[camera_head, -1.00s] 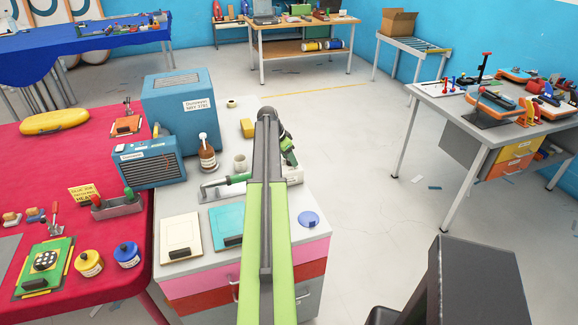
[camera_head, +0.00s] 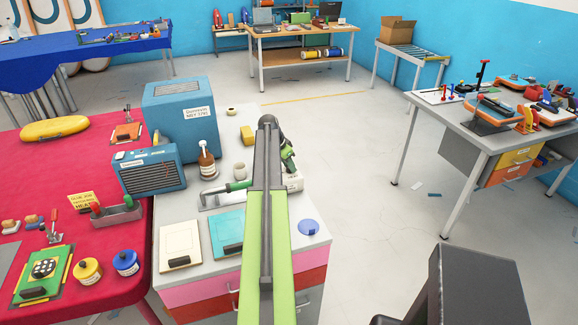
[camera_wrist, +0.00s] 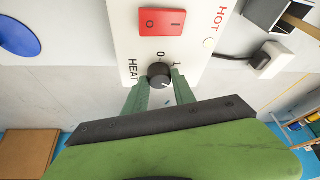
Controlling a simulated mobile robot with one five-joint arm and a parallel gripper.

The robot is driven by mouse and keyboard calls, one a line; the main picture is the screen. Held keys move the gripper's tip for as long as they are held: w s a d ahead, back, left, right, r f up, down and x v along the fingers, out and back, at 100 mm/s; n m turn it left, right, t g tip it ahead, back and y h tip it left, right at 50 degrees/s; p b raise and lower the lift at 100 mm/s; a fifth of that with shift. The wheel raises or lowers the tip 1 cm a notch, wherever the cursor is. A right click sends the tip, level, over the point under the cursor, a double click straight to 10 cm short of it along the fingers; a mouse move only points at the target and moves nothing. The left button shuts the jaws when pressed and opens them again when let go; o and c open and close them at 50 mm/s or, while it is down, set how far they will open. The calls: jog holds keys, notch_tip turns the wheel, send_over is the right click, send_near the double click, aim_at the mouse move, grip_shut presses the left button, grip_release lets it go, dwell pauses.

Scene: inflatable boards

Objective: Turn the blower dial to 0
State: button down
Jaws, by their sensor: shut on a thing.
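In the wrist view a white panel carries a round black dial (camera_wrist: 159,74) with "0" and "1" printed above it and "HEAT" to its left. My gripper (camera_wrist: 160,88) has its green fingers on both sides of the dial and is shut on it. A small light mark shows on the dial's face, but I cannot tell its exact setting. A red rocker switch (camera_wrist: 162,22) sits above the dial. In the head view my gripper (camera_head: 287,158) is at the far right of the grey cabinet top, beside a partly hidden white box (camera_head: 294,183). The dial is hidden there.
A blue machine (camera_head: 180,113) stands behind.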

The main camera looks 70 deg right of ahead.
jog(key=n, duration=0.2)
jog(key=n+t, duration=0.1)
jog(key=n+t+h, duration=0.1)
jog(key=n, duration=0.1)
jog(key=shift+s+a+n, duration=0.1)
jog(key=shift+s+n, duration=0.15)
jog(key=shift+n, duration=0.05)
jog(key=n+t, duration=0.1)
jog(key=n, duration=0.2)
jog(key=n+t, duration=0.1)
jog(key=n, duration=0.2)
jog(key=shift+s+y, duration=0.1)
jog(key=shift+y, duration=0.2)
jog(key=n, duration=0.2)
jog(key=n+t+y, duration=0.1)
jog(key=n, duration=0.1)
jog(key=n+t, duration=0.1)
jog(key=shift+s+d+n, duration=0.15)
jog(key=shift+d+n, duration=0.1)
jog(key=shift+n, duration=0.15)
jog(key=n+y, duration=0.1)
jog(key=n, duration=0.2)
jog(key=n+y, duration=0.1)
jog(key=n, duration=0.1)
jog(key=shift+d+n+t, duration=0.1)
jog(key=shift+n+t, duration=0.3)
jog(key=shift+y, duration=0.3)
jog(key=c, duration=1.1)
grip_release()
jog(key=shift+o, duration=0.2)
